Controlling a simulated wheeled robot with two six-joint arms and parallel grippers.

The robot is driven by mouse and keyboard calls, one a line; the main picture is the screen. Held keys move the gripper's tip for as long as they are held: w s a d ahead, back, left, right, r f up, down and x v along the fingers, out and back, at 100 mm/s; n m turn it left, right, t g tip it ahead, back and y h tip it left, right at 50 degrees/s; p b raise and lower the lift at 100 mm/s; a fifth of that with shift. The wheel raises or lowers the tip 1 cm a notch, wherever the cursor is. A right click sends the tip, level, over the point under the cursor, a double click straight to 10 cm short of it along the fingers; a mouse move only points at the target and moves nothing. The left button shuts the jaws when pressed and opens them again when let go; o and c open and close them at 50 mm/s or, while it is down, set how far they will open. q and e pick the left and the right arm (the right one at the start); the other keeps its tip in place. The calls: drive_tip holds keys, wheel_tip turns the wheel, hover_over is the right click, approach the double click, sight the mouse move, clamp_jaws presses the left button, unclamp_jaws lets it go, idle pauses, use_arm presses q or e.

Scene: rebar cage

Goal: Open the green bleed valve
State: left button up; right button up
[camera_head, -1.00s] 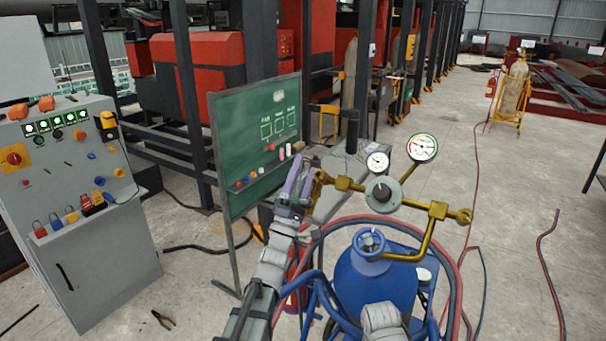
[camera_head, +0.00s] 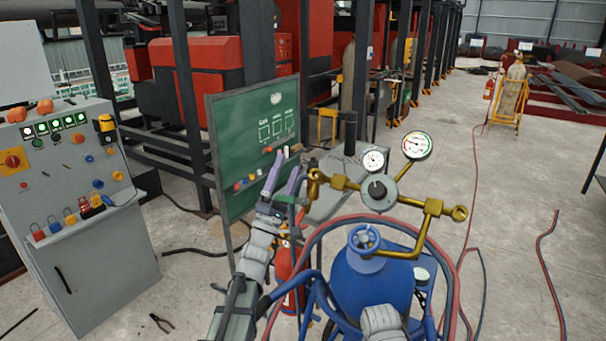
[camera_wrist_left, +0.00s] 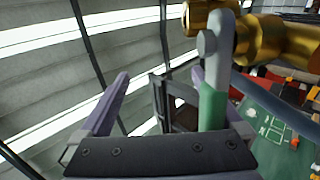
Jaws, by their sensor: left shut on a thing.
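The green bleed valve lever shows large in the left wrist view (camera_wrist_left: 212,105), hanging from a grey pivot on the brass fitting (camera_wrist_left: 270,40). In the head view the brass fitting (camera_head: 315,184) is at the left end of the regulator manifold (camera_head: 378,193). My left gripper (camera_head: 283,172) is just left of and below it, with purple fingers. It is shut on the green lever, which lies by the right finger in the wrist view (camera_wrist_left: 155,95); the grip itself is partly hidden. My right gripper is not in view.
A blue gas cylinder (camera_head: 370,288) with a blue handwheel and red and blue hoses stands below the manifold. Two gauges (camera_head: 416,145) stick up from it. A green board (camera_head: 245,150) is behind my left gripper. A grey control cabinet (camera_head: 85,235) stands at left.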

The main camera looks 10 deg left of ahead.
use_arm(q)
drive_tip(key=shift+y, duration=0.5)
drive_tip(key=a, duration=0.4)
drive_tip(key=shift+s+a, duration=0.1)
drive_tip(key=shift+s, duration=0.1)
drive_tip(key=shift+s+a+r+b, duration=0.15)
drive_tip(key=shift+s+a, duration=0.2)
drive_tip(key=shift+a, duration=0.25)
drive_tip(key=shift+s+a+r+b, duration=0.15)
drive_tip(key=shift+s+a, duration=0.2)
drive_tip(key=shift+a, duration=0.2)
drive_tip(key=c, duration=0.5)
drive_tip(key=shift+w+a+f+h+b, duration=0.1)
drive_tip(key=shift+w+a+f, duration=0.15)
drive_tip(key=shift+a, duration=0.2)
drive_tip(key=shift+w+a+f+h+b, duration=0.1)
drive_tip(key=shift+w+a+f+b, duration=0.05)
drive_tip(key=shift+w+a, duration=0.3)
drive_tip(key=shift+w+a+f+h+b, duration=0.1)
drive_tip(key=shift+w+a+f, duration=0.1)
drive_tip(key=shift+a, duration=0.3)
drive_tip(key=shift+c, duration=0.4)
